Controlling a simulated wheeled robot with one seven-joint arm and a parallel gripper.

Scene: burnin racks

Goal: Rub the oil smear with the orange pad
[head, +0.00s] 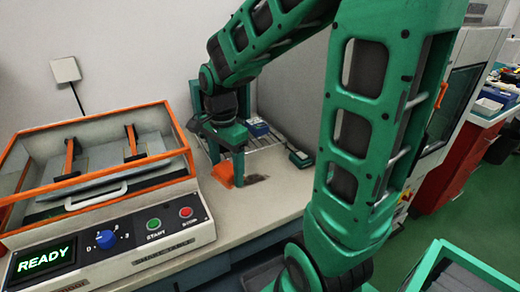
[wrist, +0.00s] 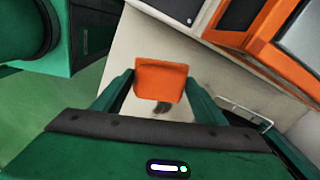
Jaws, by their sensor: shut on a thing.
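The orange pad (wrist: 161,80) sits between the two fingers of my gripper (wrist: 161,88) in the wrist view, and the gripper is shut on it. In the head view the pad (head: 222,174) is low at the worktop, partly hidden by my gripper (head: 226,160). The oil smear (head: 256,179) is a dark patch on the pale worktop, just right of the pad. In the wrist view the smear (wrist: 162,107) shows just below the pad's edge, partly covered by it. I cannot tell whether the pad touches the worktop.
A machine with an orange-framed clear lid (head: 95,165) and a READY display stands left of the pad. A wire rack (head: 262,142) with small blue-grey devices (head: 257,127) is behind the smear. Bare worktop (head: 245,208) lies in front. A green-edged crate (head: 455,270) is at lower right.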

